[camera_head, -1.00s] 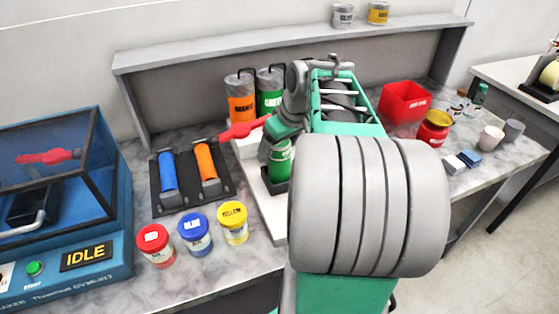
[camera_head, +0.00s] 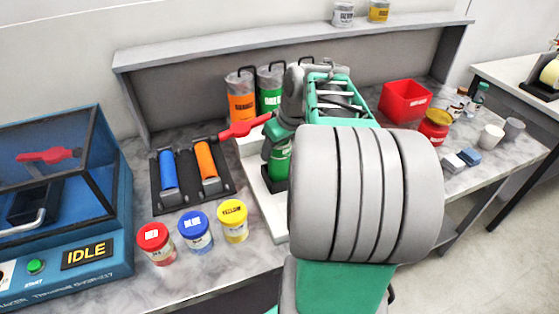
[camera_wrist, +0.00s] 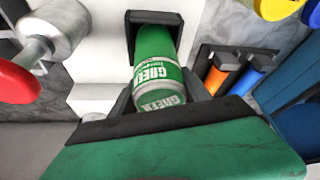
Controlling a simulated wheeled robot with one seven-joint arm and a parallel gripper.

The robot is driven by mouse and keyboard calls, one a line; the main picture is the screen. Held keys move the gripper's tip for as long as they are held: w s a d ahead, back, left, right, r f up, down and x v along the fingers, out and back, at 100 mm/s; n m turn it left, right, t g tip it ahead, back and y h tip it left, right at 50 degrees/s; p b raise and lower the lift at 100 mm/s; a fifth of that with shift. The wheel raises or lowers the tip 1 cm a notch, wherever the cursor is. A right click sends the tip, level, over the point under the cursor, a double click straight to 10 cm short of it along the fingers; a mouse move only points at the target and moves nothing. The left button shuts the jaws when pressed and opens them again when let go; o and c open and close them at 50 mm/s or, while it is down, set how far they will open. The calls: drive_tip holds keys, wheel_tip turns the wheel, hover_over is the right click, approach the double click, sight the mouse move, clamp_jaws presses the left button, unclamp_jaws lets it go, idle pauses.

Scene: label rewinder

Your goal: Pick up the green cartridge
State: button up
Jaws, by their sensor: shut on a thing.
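The green cartridge (camera_wrist: 158,80) is a green cylinder with a pale label band reading GREEN. In the wrist view it lies between the dark jaws of my gripper (camera_wrist: 165,105), which is shut on it. In the head view the cartridge (camera_head: 280,158) shows just below the gripper's wrist, standing at a dark holder (camera_head: 272,186) on a white base (camera_head: 262,205). The dark holder also shows around the cartridge's far end in the wrist view. I cannot tell whether the cartridge is clear of it. My arm hides part of the base.
A red-handled lever (camera_head: 245,127) stands close to the left of the gripper. A black tray (camera_head: 187,170) holds blue and orange cartridges. Red, blue and yellow jars (camera_head: 195,230) stand in front. Orange and green canisters (camera_head: 240,100) stand behind. A red bin (camera_head: 404,100) is to the right.

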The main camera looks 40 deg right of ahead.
clamp_jaws()
drive_tip(key=shift+r, duration=0.1)
